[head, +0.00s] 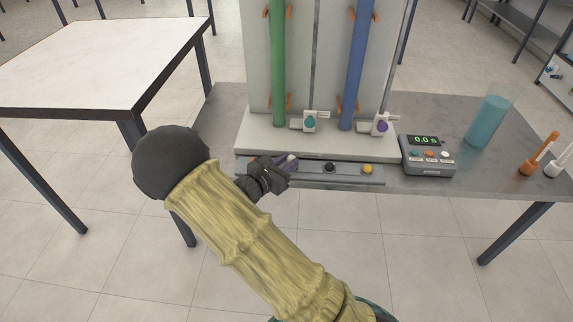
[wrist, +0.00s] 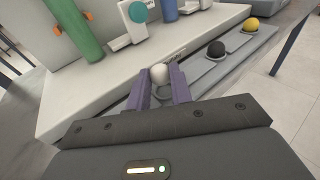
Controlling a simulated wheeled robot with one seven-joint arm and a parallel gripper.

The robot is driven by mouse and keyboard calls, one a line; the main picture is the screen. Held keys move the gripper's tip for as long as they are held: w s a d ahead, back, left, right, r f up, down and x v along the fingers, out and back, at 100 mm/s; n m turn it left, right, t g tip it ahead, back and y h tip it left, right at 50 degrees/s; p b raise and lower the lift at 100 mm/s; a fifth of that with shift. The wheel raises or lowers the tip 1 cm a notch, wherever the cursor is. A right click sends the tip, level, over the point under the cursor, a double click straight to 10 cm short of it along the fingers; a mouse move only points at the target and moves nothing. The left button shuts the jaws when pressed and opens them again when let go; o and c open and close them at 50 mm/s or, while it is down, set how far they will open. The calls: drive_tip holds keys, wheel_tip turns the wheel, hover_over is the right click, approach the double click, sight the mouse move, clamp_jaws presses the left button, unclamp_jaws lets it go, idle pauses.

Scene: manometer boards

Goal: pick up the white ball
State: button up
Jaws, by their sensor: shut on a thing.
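The white ball (wrist: 159,73) is between the two purple fingers of my gripper (wrist: 160,88) in the wrist view. My gripper is shut on it, just over the left end of the grey tray. A round ring-like seat shows right below the ball; I cannot tell whether the ball still touches it. In the head view my gripper (head: 288,164) is at the tray's left part, and the ball is mostly hidden by the fingers.
The grey tray (head: 345,176) also holds a black ball (head: 329,167) and a yellow ball (head: 367,169). Behind it stands the manometer board (head: 300,60) with green and blue tubes. A timer (head: 428,154) and a teal cylinder (head: 488,122) stand to the right.

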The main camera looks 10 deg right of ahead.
wheel_tip(320, 180, up, 8)
drive_tip(key=p, duration=0.3)
idle(0.4)
